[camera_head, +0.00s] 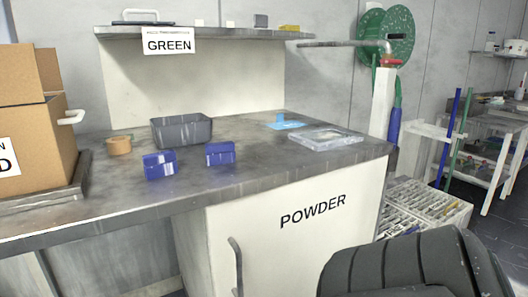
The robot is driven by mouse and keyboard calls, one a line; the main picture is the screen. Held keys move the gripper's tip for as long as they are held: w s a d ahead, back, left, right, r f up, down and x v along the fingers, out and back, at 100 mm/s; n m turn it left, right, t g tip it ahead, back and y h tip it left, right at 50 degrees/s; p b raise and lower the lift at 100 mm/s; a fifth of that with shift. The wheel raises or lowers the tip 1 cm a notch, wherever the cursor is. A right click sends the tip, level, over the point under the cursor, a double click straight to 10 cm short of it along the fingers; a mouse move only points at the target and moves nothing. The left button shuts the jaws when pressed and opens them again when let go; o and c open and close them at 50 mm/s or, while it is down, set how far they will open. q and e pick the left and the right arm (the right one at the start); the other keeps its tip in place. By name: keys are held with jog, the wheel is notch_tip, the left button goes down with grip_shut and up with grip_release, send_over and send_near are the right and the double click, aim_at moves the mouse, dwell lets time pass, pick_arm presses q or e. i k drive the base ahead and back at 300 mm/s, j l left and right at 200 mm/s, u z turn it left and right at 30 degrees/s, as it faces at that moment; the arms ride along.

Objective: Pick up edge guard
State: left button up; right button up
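Two dark blue, notched pieces that look like edge guards stand on the grey bench top near its front: one (159,165) left of centre and one (220,153) a little to its right. They stand apart. I cannot tell for sure which piece is the edge guard. Neither of my grippers is in view, and nothing is seen touching the blue pieces.
A grey bin (182,131) stands behind the blue pieces, a tan roll (118,146) to its left. Cardboard boxes (32,125) fill the left end. A clear flat case (325,138) and light blue cloth (284,125) lie right. A black ribbed object (415,268) fills the bottom right.

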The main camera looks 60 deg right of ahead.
aim_at(217, 153)
jog(key=z, duration=1.65)
jog(key=u, duration=2)
jog(key=z, duration=1.95)
jog(key=l+u, duration=0.1)
jog(key=l, duration=0.15)
jog(key=k, duration=0.05)
